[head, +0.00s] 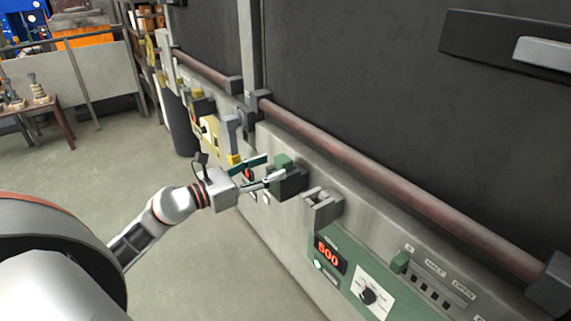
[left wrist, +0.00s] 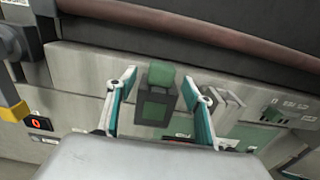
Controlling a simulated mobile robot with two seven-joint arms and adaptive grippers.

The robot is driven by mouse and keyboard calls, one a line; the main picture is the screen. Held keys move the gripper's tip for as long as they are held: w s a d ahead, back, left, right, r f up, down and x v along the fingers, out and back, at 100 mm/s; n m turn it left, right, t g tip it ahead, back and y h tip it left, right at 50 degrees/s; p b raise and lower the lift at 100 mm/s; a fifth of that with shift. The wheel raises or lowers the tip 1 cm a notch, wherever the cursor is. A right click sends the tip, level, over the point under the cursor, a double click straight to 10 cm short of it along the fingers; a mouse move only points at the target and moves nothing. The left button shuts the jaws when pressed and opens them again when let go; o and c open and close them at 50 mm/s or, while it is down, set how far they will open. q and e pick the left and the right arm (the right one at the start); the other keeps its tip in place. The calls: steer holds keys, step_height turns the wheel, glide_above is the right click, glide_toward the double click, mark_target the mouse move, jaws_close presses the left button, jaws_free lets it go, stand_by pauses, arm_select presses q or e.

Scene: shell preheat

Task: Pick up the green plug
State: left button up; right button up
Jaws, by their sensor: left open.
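The green plug (head: 283,161) sits on a dark block on the machine's front, left of the grey bracket in the head view. In the left wrist view the green plug (left wrist: 161,76) shows as a green cap on a dark body with a green face. My left gripper (head: 268,168) is open at the plug, its fingers pointing toward the machine. In the left wrist view the two teal-edged fingers of my left gripper (left wrist: 163,85) stand on either side of the plug, with gaps visible on both sides. My right gripper is not in view.
A grey bracket (head: 323,207) sits right of the plug. A green panel (head: 345,285) with a red "500" display and a dial is lower right. A long reddish rail (head: 380,180) runs above. A yellow-grey unit (head: 215,130) is to the left. The floor (head: 190,265) below is clear.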

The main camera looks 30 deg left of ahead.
mark_target(277, 167)
arm_select(q)
steer(key=x, duration=0.3)
steer(key=p+x, duration=0.1)
steer(key=x, duration=0.1)
steer(key=shift+d+f, duration=0.1)
steer(key=shift+f, duration=0.2)
steer(key=c, duration=1.2)
